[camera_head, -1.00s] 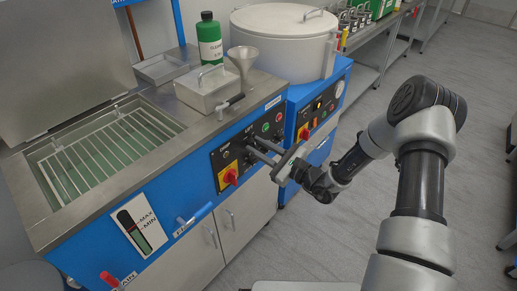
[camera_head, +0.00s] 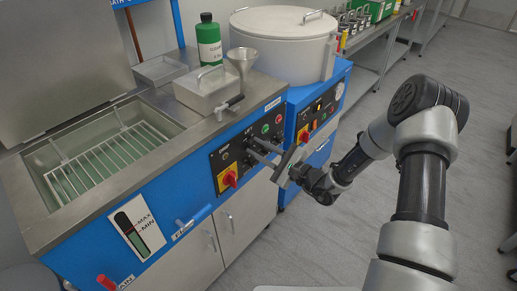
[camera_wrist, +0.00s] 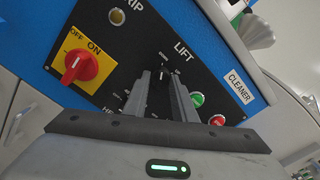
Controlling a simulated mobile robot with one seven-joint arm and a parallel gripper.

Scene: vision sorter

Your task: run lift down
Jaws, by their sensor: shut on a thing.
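The lift knob (camera_wrist: 164,73) is a small black selector under the word LIFT on the black control panel (camera_head: 226,158). My gripper (camera_head: 254,147) reaches the panel from the right. In the wrist view my gripper (camera_wrist: 163,86) has its two grey fingers shut on the knob, hiding much of it. The small position marks around the knob are too small to read surely. The lift's wire rack (camera_head: 112,157) lies level inside the open tank (camera_head: 42,205), below the rim and near the greenish liquid.
A red and yellow ON/OFF switch (camera_wrist: 80,67) sits left of the knob; green (camera_wrist: 198,99) and red (camera_wrist: 217,120) buttons sit right. A blue-handled tap (camera_head: 194,218) projects from the tank front. A lidded steel box (camera_head: 207,93), funnel (camera_head: 243,60) and green bottle (camera_head: 208,42) stand on top.

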